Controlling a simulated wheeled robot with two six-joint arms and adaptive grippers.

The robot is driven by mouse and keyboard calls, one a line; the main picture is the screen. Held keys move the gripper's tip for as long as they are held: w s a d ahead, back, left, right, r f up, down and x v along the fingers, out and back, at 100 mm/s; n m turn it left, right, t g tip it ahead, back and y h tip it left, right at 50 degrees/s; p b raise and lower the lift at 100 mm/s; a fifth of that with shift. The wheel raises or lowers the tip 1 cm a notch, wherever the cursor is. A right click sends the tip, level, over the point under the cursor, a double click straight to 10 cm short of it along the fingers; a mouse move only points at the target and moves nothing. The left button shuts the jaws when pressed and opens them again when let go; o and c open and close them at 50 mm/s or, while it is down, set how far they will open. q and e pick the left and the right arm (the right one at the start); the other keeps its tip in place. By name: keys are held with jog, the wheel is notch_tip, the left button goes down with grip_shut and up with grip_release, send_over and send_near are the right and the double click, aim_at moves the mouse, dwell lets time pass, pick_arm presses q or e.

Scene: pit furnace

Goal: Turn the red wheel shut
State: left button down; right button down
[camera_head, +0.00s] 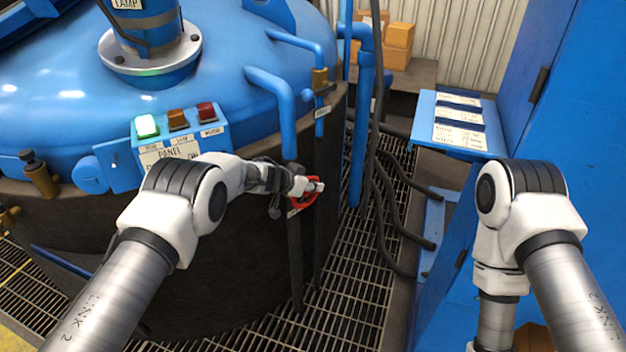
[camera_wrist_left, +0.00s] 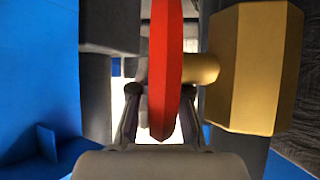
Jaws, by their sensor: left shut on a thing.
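The red wheel (camera_head: 303,200) is small and sits low on the side of the blue and dark furnace. In the left wrist view the red wheel (camera_wrist_left: 165,70) stands edge-on, with a brass stem and a brass hexagonal body (camera_wrist_left: 252,68) to its right. My left gripper (camera_head: 296,190) is at the wheel, and its fingers (camera_wrist_left: 160,118) lie on both sides of the rim, shut on it. The gripper hides part of the wheel in the head view. My right arm comes in at the right of the head view, but its gripper is not visible.
The furnace (camera_head: 240,265) fills the left, with a lamp post and a button panel (camera_head: 175,140) on top. Blue pipes (camera_head: 362,130) and black hoses (camera_head: 385,210) stand right of the wheel. A blue cabinet with a labelled shelf (camera_head: 460,122) is at right. Grating (camera_head: 335,290) covers the floor.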

pick_arm(q)
jog(key=c, duration=1.1)
grip_release()
jog(key=v, duration=1.2)
